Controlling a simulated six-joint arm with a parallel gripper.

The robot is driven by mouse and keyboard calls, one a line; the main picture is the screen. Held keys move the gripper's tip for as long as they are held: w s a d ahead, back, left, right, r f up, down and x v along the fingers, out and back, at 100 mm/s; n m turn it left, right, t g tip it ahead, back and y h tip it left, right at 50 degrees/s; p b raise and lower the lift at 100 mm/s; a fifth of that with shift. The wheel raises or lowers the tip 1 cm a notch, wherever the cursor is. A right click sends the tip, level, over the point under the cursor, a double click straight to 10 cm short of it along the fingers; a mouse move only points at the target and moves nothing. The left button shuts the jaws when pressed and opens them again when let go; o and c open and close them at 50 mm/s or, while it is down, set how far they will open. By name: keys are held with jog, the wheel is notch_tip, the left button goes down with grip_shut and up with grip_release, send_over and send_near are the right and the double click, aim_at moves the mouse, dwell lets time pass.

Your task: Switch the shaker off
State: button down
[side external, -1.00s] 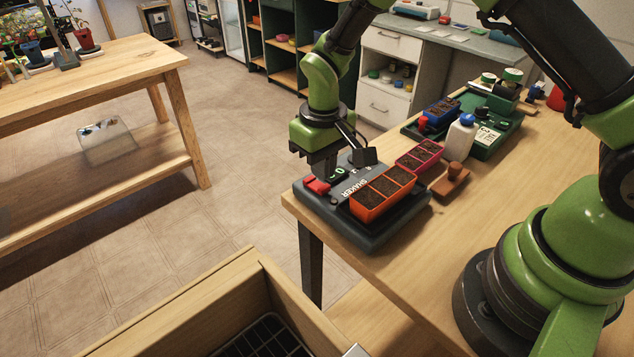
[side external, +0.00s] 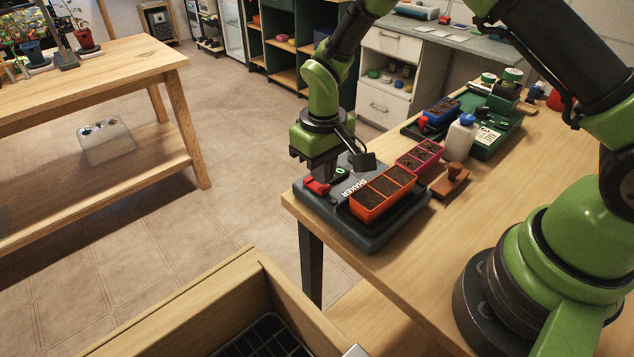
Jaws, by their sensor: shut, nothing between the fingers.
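The shaker (side external: 358,232) is a dark grey box with white lettering at the near left corner of the wooden bench. A red switch (side external: 317,187) sits on its left end, beside a green display (side external: 340,172) that reads 0. My gripper (side external: 318,178) is shut and empty, pointing down at the red switch. Its fingertips are at or just above the switch; I cannot tell whether they touch it. The gripper partly hides the switch.
A wooden-handled stamp (side external: 452,182) and a white bottle with a blue cap (side external: 460,138) stand right of the shaker. An open drawer (side external: 285,300) is in front, below the bench.

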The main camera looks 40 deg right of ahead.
jog(key=shift+f, duration=0.9)
jog(key=shift+r, duration=3.55)
jog(key=shift+r, duration=0.15)
jog(key=s+d+r+m+t+y, duration=0.15)
jog(key=s+r, duration=0.25)
jog(key=r, duration=0.4)
jog(key=s+d+r+m+t, duration=0.1)
jog(key=s+r+t, duration=0.1)
jog(key=s+r, duration=0.35)
jog(key=s+r+m+t, duration=0.1)
jog(key=s+r+t, duration=0.2)
jog(key=s, duration=0.7)
notch_tip(320, 180, up, 3)
jog(key=shift+s+d+f+t, duration=0.2)
jog(key=shift+s+t, duration=0.05)
jog(key=shift+t, duration=0.1)
